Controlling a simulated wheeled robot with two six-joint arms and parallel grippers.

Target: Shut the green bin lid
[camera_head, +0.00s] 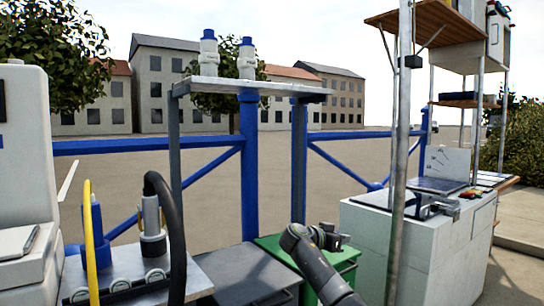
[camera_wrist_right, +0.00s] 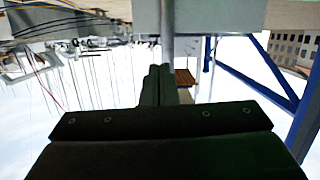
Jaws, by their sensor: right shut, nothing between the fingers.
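The green bin (camera_head: 350,272) stands at the lower middle of the head view, between a grey box and a white cabinet. A flat green top surface, which looks like its lid (camera_head: 268,243), shows behind my right arm. My arm covers much of the bin, so I cannot tell whether the lid is fully down. My right gripper (camera_head: 340,239) is above the bin's right side, shut and empty. Its closed fingers (camera_wrist_right: 160,85) also show in the right wrist view, with no green lid clearly in front of them. My left gripper is out of view.
A metal pole (camera_head: 400,150) stands close on the right, before the white cabinet (camera_head: 435,240). A grey-topped box (camera_head: 240,272) is left of the bin. Blue posts (camera_head: 249,165) and a shelf with two white bottles (camera_head: 209,55) rise behind. A black hose (camera_head: 178,230) is at left.

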